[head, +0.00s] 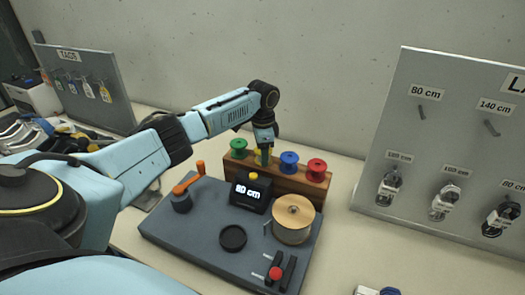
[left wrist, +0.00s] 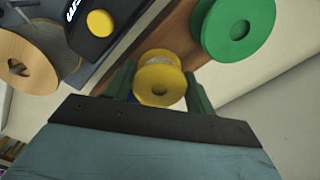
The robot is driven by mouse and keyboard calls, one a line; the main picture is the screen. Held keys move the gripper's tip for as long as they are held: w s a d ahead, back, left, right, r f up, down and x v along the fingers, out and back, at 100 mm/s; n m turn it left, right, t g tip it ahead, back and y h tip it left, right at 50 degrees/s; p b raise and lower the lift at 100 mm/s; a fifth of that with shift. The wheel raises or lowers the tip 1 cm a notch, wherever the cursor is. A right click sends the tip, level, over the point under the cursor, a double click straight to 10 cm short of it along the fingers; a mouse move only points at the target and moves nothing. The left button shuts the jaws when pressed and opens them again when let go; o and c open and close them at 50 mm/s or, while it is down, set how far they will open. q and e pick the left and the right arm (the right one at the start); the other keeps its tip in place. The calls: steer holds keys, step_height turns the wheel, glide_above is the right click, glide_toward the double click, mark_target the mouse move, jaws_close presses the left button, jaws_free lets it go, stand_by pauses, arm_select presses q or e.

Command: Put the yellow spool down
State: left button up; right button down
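The yellow spool (left wrist: 160,82) is between the two green fingers of my left gripper (left wrist: 163,90) in the left wrist view. The fingers lie close against both sides of it, and the gripper looks shut on it. In the head view the left gripper (head: 265,157) points down at the wooden rack (head: 291,183), between the green spool (head: 238,147) and the blue spool (head: 289,160). The yellow spool is mostly hidden there behind the fingers. It is at the rack, but I cannot tell whether it rests on it. My right gripper is not in view.
A red spool (head: 317,169) stands at the rack's right end. In front are a black display box (head: 250,193) reading 80 cm, a large tan reel (head: 293,222) and an orange-handled crank (head: 184,193) on a grey base (head: 190,231). A pegboard (head: 450,130) stands at right.

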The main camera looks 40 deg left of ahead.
arm_select(q)
steer(key=o, duration=0.3)
steer(key=shift+r, duration=0.1)
step_height(320, 180, up, 12)
steer(key=shift+r, duration=0.1)
stand_by(0.4)
stand_by(0.4)
